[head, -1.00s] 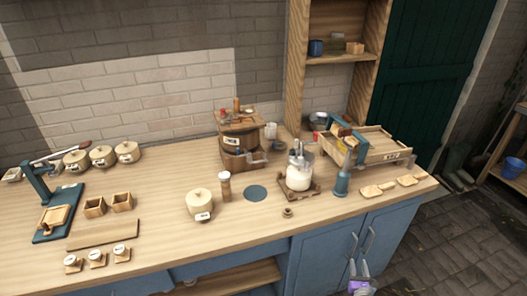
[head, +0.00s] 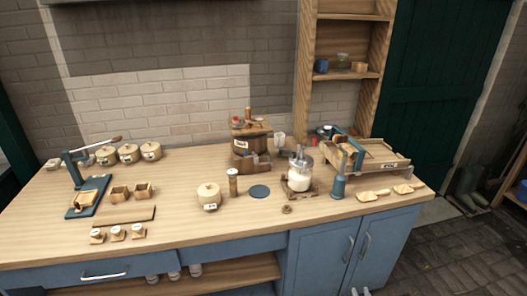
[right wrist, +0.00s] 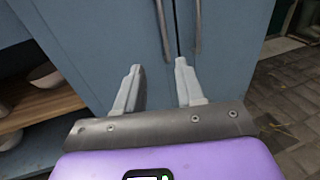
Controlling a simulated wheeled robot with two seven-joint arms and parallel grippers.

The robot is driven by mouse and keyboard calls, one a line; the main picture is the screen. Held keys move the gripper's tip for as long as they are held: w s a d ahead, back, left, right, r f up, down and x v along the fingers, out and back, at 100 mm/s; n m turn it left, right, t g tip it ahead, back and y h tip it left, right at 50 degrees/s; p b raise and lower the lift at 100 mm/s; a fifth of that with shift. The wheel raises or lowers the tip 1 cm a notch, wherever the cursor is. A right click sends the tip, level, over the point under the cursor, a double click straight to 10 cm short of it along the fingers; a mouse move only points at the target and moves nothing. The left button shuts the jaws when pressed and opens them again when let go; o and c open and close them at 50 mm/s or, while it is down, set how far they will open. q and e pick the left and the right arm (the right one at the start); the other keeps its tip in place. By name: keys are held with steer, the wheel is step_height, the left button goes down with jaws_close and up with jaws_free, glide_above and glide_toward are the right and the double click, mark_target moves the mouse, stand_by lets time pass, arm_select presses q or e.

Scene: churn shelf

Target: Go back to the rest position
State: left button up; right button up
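My right gripper (right wrist: 158,88) shows in the right wrist view with its two pale fingers apart and nothing between them. It faces the blue cabinet doors (right wrist: 95,40) and their metal handles. In the head view only the tips of my right gripper (head: 361,292) show at the bottom edge, below the counter top and in front of the cabinet doors. My left gripper is not in view.
The wooden counter (head: 240,228) holds a glass churn jar (head: 299,180), a lidded pot (head: 208,196), a blue press (head: 72,172) and a wooden tray (head: 385,160). A shelf unit (head: 305,75) stands behind. Paved floor (head: 440,255) is clear at the right.

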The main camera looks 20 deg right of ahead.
steer(key=w+a+n+y, duration=0.4)
steer(key=a+y, duration=0.1)
steer(key=a, duration=0.4)
steer(key=w+a+n+y, duration=0.4)
steer(key=a+y, duration=0.1)
steer(key=a, duration=0.5)
steer(key=s+a+n+g+y, duration=0.2)
steer(key=a+n+g+y, duration=0.2)
steer(key=a, duration=0.5)
steer(key=s+a+n+g+y, duration=0.2)
steer(key=a+n+g+y, duration=0.2)
steer(key=a, duration=0.6)
steer(key=s+a+r+n+g+h, duration=0.1)
steer(key=s+a+n+g+h, duration=0.2)
steer(key=n, duration=0.8)
steer(key=s+a+r+n+g+h, duration=0.1)
steer(key=s+a+n+g+h, duration=0.2)
steer(key=s+a+n, duration=0.4)
steer(key=s+n+g, duration=0.1)
steer(key=s+n, duration=0.3)
steer(key=shift+s+p, duration=0.15)
steer(key=shift+p, duration=0.2)
